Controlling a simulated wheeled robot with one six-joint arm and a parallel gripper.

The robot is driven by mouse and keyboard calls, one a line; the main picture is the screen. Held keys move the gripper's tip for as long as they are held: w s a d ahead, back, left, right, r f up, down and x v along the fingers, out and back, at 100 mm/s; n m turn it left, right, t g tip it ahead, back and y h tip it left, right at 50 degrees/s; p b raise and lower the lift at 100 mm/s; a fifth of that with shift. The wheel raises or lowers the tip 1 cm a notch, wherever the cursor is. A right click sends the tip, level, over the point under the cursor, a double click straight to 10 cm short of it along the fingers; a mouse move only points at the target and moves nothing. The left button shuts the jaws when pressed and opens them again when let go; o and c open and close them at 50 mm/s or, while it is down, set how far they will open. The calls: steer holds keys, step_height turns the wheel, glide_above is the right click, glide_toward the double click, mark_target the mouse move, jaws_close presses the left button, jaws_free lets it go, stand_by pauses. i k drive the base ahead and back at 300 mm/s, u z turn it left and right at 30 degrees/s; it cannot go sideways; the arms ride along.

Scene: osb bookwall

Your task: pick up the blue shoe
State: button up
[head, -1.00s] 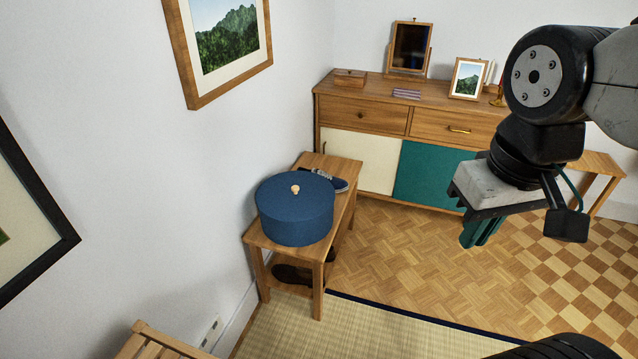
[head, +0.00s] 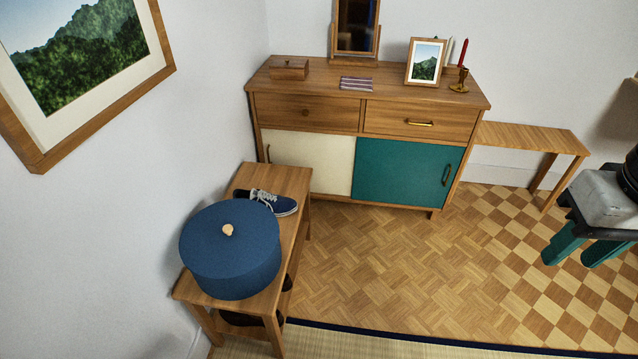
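The blue shoe (head: 284,205) is dark blue with white laces and a pale sole edge. It lies on the wooden bench (head: 296,180) against the left wall, behind a round blue lidded box (head: 230,262) that hides part of it. My gripper (head: 582,256) is at the right edge, with two green fingers spread apart and pointing down. Nothing shows between them. It is far to the right of the bench and the shoe.
A sideboard (head: 305,147) with a cream door and a teal door stands behind the bench. Dark shoes, partly hidden, are on the bench's lower shelf. A low wooden table (head: 530,138) stands at back right. The parquet floor (head: 390,260) between is clear.

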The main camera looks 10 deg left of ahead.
mark_target(282, 206)
steer(key=z, duration=0.1)
steer(key=i, duration=1.8)
steer(key=u, duration=0.75)
